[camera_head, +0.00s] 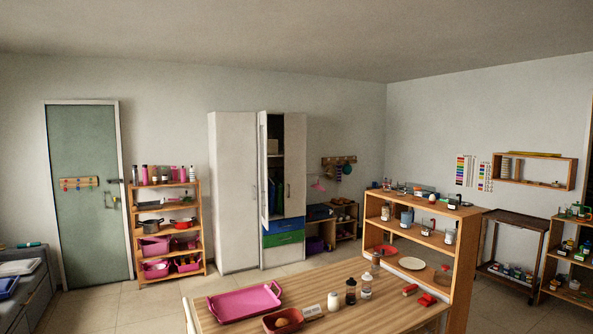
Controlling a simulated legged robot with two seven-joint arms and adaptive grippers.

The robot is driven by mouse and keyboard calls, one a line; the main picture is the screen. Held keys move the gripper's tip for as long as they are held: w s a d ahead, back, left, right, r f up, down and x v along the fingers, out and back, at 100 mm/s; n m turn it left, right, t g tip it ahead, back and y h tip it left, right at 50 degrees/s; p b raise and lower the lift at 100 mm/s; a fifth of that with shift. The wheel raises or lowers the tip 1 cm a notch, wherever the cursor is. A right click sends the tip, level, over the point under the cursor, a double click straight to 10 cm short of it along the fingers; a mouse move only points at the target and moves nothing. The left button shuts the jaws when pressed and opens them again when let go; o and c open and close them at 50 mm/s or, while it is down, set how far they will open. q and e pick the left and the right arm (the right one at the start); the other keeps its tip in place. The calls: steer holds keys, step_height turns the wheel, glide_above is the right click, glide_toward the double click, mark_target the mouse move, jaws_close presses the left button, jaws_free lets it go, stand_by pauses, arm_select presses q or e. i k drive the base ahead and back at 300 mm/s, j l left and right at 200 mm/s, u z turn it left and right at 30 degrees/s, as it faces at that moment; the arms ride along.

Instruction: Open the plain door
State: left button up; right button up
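The plain door (94,222) is a grey-green panel in a white frame on the back wall at the far left. It looks shut. A small dark handle (113,181) shows near its right edge, with something small hanging just below. A wooden rack (78,183) with colored items is on the door's face. Neither of my grippers is in view, so where they are relative to the door does not show.
A wooden shelf (132,225) with pots and pink bins stands right of the door. A grey sofa or bench (40,300) is at the lower left. A wooden table (345,300) fills the lower middle. A white wardrobe (233,190) has one door ajar. Tiled floor (130,310) is clear before the door.

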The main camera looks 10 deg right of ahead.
mark_target(295, 124)
steer(key=i+j+u, duration=1.1)
steer(key=i, duration=0.25)
steer(key=i+u, duration=0.35)
steer(key=i, duration=0.15)
steer(key=i+z, duration=0.2)
steer(key=i, duration=0.5)
steer(key=i+z, duration=0.2)
steer(key=i, duration=0.5)
steer(key=i+j+z, duration=0.2)
steer(key=i, duration=0.5)
steer(key=i+l+z, duration=0.2)
steer(key=i, duration=0.35)
steer(key=i+j+z, duration=0.2)
steer(key=i, duration=0.35)
steer(key=i+z, duration=0.25)
steer(key=i, duration=0.35)
steer(key=i+j+z, duration=0.2)
steer(key=i, duration=0.35)
steer(key=i+l+z, duration=0.2)
steer(key=i+z, duration=0.25)
steer(key=i+l+z, duration=0.1)
steer(key=i+z, duration=0.35)
steer(key=i+j+z, duration=0.1)
steer(key=i+z, duration=0.35)
steer(key=i+j+z, duration=0.25)
steer(key=z, duration=0.25)
steer(key=i+z, duration=0.3)
steer(key=i, duration=1.9)
